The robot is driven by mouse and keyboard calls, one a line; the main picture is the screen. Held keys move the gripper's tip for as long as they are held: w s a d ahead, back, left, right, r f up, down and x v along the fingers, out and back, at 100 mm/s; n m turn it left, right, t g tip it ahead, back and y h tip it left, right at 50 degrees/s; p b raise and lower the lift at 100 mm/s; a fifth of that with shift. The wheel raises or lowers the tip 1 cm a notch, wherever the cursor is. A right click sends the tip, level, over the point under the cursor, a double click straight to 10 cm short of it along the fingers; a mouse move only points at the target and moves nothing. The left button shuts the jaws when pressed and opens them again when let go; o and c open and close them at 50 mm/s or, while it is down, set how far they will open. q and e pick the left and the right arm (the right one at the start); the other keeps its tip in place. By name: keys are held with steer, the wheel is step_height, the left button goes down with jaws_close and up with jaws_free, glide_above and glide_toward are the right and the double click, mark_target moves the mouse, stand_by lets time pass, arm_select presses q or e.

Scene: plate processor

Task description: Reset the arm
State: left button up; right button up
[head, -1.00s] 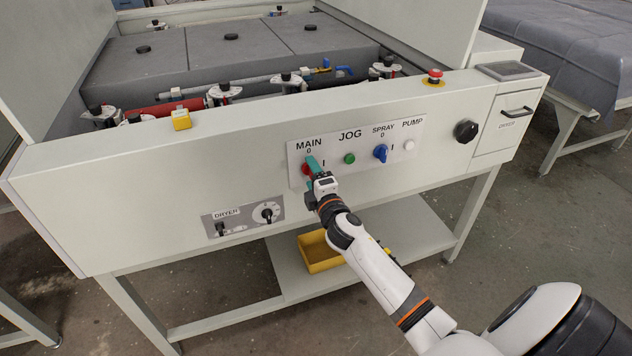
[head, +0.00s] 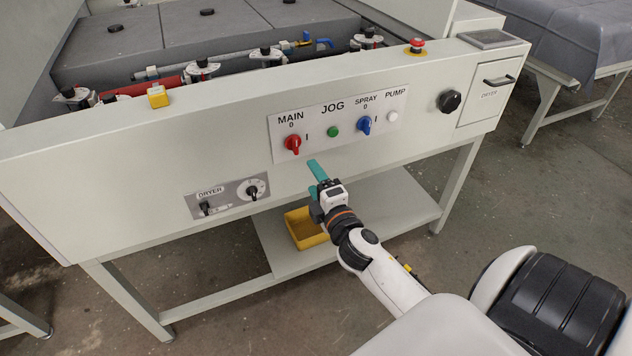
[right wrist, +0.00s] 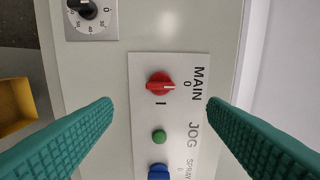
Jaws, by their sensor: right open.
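My right gripper (head: 316,170) is in front of the machine's front panel, below the red MAIN knob (head: 292,144), and apart from it. In the right wrist view its two teal fingers (right wrist: 160,112) are spread wide and empty. The red knob also shows there (right wrist: 160,86), between the fingers and farther off, on the white control plate (right wrist: 140,62). Its white pointer mark aims toward the 0. My left gripper is not in view.
The plate also holds a green JOG button (head: 333,132), a blue SPRAY knob (head: 364,125) and a white PUMP button (head: 392,117). A red emergency button (head: 416,46) tops the panel. A yellow bin (head: 304,228) stands on the lower shelf (head: 400,205). Open space lies in front of the panel.

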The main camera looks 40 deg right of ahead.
stand_by(0.3)
steer(key=s+a+f+m+g+y, duration=0.1)
steer(key=s+f+m+g, duration=0.15)
steer(key=f, duration=0.85)
steer(key=s+a+f+m+g, duration=0.1)
steer(key=s+f+g, duration=0.25)
steer(key=f, duration=0.75)
steer(key=s+a+f+m+g+y, duration=0.1)
steer(key=s+a+f+m+g, duration=0.15)
steer(key=f, duration=0.85)
steer(key=s+a+f+m+g, duration=0.2)
steer(key=s+f, duration=0.4)
steer(key=s, duration=0.5)
steer(key=s+a+f+m+g+y, duration=0.1)
steer(key=s+a+f+m+g, duration=0.1)
steer(key=s+f, duration=0.5)
steer(key=s+a+f+m+g+y, duration=0.1)
steer(key=s+f, duration=0.6)
steer(key=s, duration=0.8)
steer(key=a+m+g, duration=0.1)
steer(key=m+g, duration=0.1)
steer(key=g, duration=0.1)
steer(key=shift+a+f, duration=0.25)
